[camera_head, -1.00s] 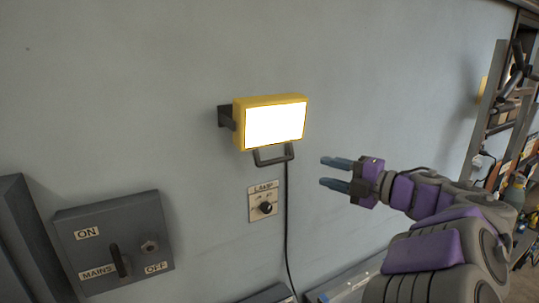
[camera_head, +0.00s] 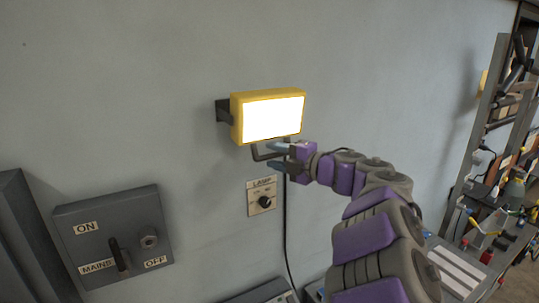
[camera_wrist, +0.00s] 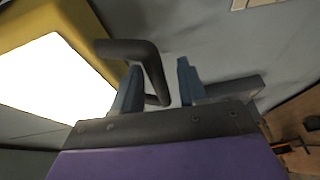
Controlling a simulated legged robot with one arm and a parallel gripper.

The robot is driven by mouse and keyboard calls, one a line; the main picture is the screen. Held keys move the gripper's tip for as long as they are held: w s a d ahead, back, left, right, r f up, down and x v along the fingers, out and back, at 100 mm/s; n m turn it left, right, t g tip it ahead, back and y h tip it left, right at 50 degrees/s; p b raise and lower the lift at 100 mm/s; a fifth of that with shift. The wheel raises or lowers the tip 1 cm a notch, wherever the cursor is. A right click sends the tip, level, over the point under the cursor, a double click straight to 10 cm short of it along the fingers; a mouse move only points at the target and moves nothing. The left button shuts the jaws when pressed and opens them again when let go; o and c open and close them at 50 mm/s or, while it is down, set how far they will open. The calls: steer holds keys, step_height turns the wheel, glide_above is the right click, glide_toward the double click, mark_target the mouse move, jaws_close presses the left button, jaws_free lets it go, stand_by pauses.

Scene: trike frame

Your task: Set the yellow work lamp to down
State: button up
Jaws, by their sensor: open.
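The yellow work lamp (camera_head: 267,96) is mounted on the wall on a dark bracket, its bright white face lit and turned outward. In the wrist view its yellow housing (camera_wrist: 30,25) fills the upper left. A dark handle bar (camera_head: 258,154) hangs under the lamp. My gripper (camera_head: 276,156) is at the right part of this handle, just below the lamp. In the wrist view the handle's bent end (camera_wrist: 155,72) lies between my two open fingers (camera_wrist: 158,85), nearer the left finger. I cannot tell whether a finger touches it.
A lamp switch plate (camera_head: 262,196) with a round black knob is on the wall below, with a black cable beside it. A grey mains switch box (camera_head: 115,235) is at lower left. A cluttered bench and shelving (camera_head: 500,190) stand at right.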

steer(key=shift+x, duration=0.95)
steer(key=shift+a, duration=0.8)
steer(key=shift+d, duration=0.45)
steer(key=c, duration=0.4)
jaws_close()
steer(key=shift+f, duration=0.1)
